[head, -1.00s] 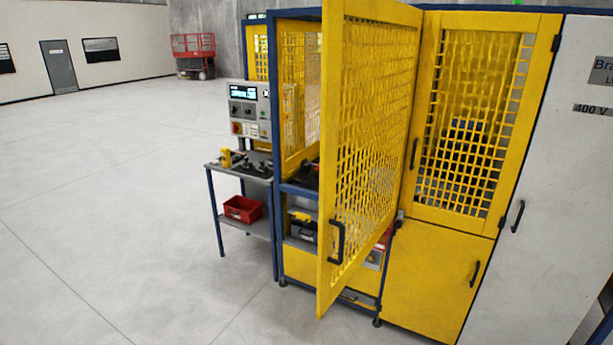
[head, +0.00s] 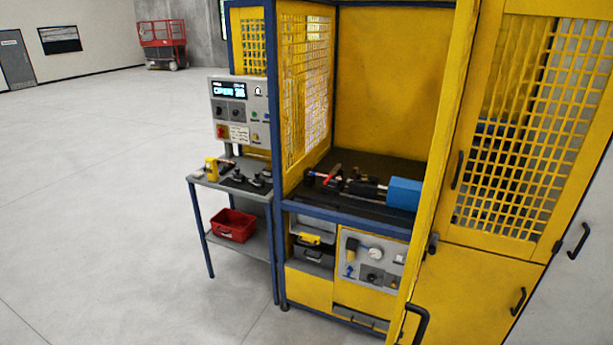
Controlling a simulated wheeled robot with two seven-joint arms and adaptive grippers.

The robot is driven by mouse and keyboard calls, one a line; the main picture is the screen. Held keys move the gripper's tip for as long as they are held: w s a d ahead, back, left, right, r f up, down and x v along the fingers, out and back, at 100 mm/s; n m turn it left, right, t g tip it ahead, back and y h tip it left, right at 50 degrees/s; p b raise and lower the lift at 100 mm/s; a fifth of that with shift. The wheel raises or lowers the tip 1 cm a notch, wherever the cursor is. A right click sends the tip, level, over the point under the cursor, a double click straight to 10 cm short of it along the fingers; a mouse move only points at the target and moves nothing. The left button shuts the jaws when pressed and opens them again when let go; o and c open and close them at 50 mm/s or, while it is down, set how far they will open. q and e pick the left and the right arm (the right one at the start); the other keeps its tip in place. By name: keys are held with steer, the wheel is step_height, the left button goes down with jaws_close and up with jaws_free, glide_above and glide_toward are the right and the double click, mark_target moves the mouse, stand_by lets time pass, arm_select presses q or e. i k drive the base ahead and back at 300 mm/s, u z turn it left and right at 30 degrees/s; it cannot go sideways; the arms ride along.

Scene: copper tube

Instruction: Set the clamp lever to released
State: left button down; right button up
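A red lever handle (head: 332,174), which looks like the clamp lever, stands tilted at the left end of a black fixture (head: 361,186) inside the yellow machine enclosure. A blue block (head: 404,194) sits at the fixture's right end. The lever is small in the head view, and I cannot tell whether it is in its clamped or released position. Neither of my grippers is in view.
The open yellow mesh door (head: 442,180) stands at the right of the enclosure opening. A control panel (head: 239,108) is above a side table (head: 204,181) at the left. A red bin (head: 233,226) is on its lower shelf. Open floor (head: 95,200) lies left.

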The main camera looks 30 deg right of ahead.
mark_target(333, 174)
steer(key=i, duration=2.3)
steer(key=z, duration=2.85)
steer(key=i, duration=0.5)
